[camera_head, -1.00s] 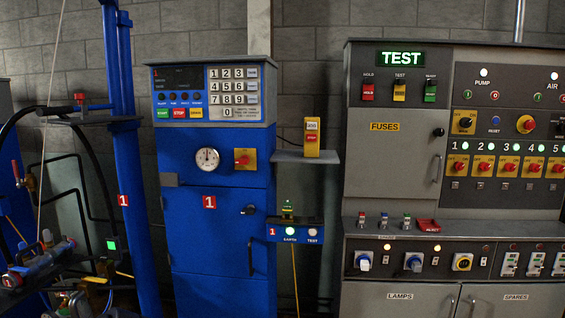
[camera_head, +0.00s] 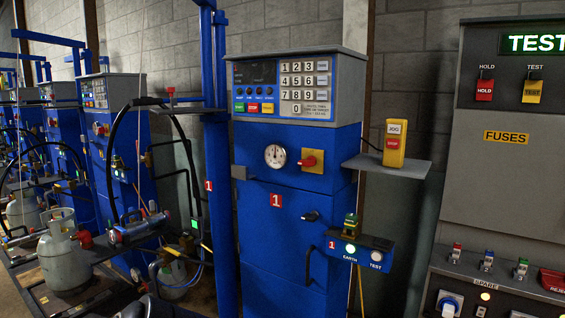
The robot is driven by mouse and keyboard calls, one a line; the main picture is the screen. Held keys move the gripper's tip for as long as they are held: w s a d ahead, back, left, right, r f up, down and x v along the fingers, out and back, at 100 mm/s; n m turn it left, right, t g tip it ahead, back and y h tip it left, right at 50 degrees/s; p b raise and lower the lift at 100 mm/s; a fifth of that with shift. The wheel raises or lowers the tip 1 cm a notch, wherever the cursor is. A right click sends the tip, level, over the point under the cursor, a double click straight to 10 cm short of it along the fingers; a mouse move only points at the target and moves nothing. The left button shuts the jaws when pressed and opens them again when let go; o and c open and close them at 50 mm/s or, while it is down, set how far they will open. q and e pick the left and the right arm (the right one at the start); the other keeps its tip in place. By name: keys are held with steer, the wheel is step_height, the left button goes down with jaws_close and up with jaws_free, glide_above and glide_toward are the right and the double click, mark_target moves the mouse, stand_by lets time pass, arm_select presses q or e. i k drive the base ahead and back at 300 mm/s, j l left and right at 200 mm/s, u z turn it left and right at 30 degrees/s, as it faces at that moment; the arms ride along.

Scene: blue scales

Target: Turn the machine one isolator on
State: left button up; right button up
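Machine one is the blue cabinet (camera_head: 255,220) in the middle of the head view, marked with a red "1" label. Its isolator is a red rotary knob on a yellow plate (camera_head: 312,161), on the upper front face just right of a round white gauge (camera_head: 275,156). The knob's handle appears to lie roughly sideways; the plate's lettering is too small to read. Neither of my grippers shows in the view, and nothing covers the isolator.
A keypad panel (camera_head: 283,88) tops the cabinet. A shelf (camera_head: 388,166) with a yellow jog box (camera_head: 395,143) and an earth/test box (camera_head: 352,250) stick out at its right. A grey fuse cabinet (camera_head: 500,180) stands right. Gas cylinders (camera_head: 65,262) and more blue machines stand left.

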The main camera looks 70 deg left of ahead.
mark_target(310, 161)
steer(key=i+j+u, duration=0.1)
steer(key=i+u, duration=0.25)
steer(key=u, duration=0.15)
steer(key=i+u, duration=0.35)
steer(key=u, duration=0.15)
